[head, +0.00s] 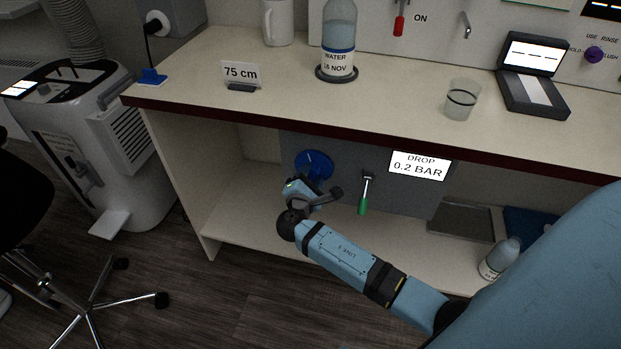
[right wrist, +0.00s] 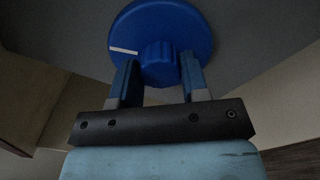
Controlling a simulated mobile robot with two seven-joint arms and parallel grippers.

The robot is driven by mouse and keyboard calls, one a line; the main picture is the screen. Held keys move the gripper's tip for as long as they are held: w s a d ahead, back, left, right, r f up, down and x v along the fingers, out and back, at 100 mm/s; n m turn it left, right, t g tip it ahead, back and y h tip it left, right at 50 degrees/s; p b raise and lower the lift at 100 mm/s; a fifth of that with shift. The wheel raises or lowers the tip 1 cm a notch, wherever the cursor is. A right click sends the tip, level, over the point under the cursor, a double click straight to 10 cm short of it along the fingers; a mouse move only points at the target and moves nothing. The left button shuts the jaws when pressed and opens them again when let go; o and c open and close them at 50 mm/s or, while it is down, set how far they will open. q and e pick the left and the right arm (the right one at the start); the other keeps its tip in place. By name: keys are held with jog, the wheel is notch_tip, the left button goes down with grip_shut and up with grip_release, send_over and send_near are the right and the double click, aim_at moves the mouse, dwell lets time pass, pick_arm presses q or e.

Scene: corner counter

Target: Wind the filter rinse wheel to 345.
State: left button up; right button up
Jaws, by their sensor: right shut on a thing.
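The filter rinse wheel (head: 316,161) is a blue disc on the grey panel under the counter. In the right wrist view the wheel (right wrist: 185,22) fills the top middle, with a ridged central hub (right wrist: 158,58) and a white mark at its left side. My right gripper (head: 305,182) reaches in under the counter, in front of the wheel. In the right wrist view the fingers of the right gripper (right wrist: 158,72) are on either side of the hub, shut on it. No angle reading for the wheel is legible. My left gripper is not in view.
A green-handled lever (head: 363,195) hangs just right of the wheel, beside a display (head: 420,166) reading "DROP 0.2 BAR". The counter edge (head: 350,137) overhangs above my arm. A bottle (head: 498,260) and a grey tray (head: 462,220) are on the lower shelf.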

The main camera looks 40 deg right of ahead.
jog(key=shift+m, duration=0.6)
jog(key=o, duration=0.9)
